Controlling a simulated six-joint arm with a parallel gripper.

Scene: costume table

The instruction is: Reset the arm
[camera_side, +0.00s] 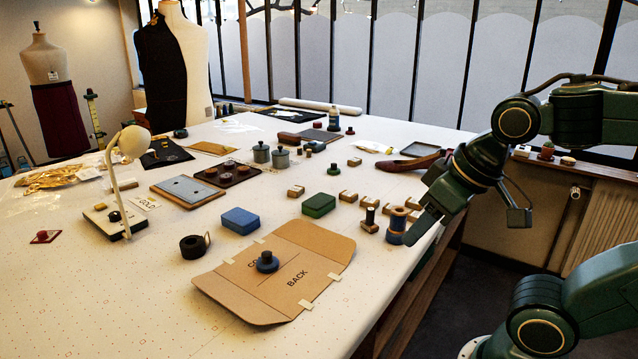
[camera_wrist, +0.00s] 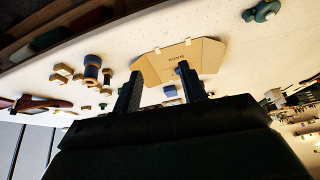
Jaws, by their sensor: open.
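My gripper (camera_side: 428,226) is at the right edge of the table in the side view, angled down to the left near the spools. In the wrist view my gripper (camera_wrist: 158,84) shows two dark fingers spread apart with nothing between them. The open cardboard folder (camera_side: 250,290), marked BACK, lies flat on the table, and a dark blue knobbed piece (camera_side: 267,263) stands on it. The folder also shows beyond the fingertips in the wrist view (camera_wrist: 200,55).
A blue-wound spool (camera_side: 396,226) and a smaller dark spool (camera_side: 370,220) stand close to my gripper. A blue block (camera_side: 239,221) and a green block (camera_side: 318,205) lie behind the folder. A lamp (camera_side: 118,185) stands at left. The table's front left is mostly clear.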

